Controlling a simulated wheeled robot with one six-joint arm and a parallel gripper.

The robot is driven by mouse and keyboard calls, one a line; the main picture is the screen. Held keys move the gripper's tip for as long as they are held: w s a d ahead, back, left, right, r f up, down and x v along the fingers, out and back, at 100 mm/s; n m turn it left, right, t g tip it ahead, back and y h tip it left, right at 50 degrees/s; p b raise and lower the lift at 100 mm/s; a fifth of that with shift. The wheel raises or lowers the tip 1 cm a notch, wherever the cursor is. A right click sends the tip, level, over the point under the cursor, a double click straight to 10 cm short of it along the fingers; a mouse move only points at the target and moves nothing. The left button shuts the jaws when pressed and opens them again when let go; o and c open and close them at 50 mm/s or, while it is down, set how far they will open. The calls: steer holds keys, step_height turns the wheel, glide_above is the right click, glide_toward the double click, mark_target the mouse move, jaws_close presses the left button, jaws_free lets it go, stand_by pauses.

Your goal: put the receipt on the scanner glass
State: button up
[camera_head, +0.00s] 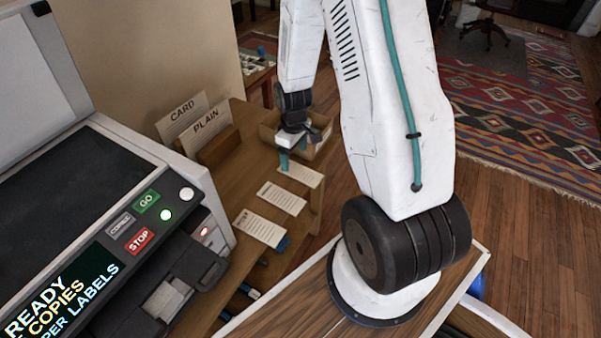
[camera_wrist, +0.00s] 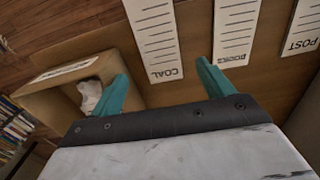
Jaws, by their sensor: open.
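Three white printed slips lie in a row on the wooden table. In the wrist view they read COAL (camera_wrist: 153,38), what looks like BOOKS (camera_wrist: 236,30), and POST (camera_wrist: 302,30). In the head view the far slip (camera_head: 303,175), middle slip (camera_head: 282,198) and near slip (camera_head: 260,228) show. Which one the task calls the receipt, I cannot tell. My gripper (camera_head: 290,157) is open and empty above the far end of the row. Its teal fingers (camera_wrist: 166,86) are spread at the COAL slip's labelled end. The dark scanner glass (camera_head: 65,180) is bare on the copier at left.
The copier lid (camera_head: 35,75) is raised; its screen (camera_head: 62,300) says READY, COPIES. An open cardboard box (camera_wrist: 62,82) with something crumpled inside sits beside my gripper.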

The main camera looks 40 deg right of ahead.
mark_target(295, 170)
step_height(295, 170, down, 5)
steer(key=shift+r, duration=0.1)
steer(key=c, duration=1.1)
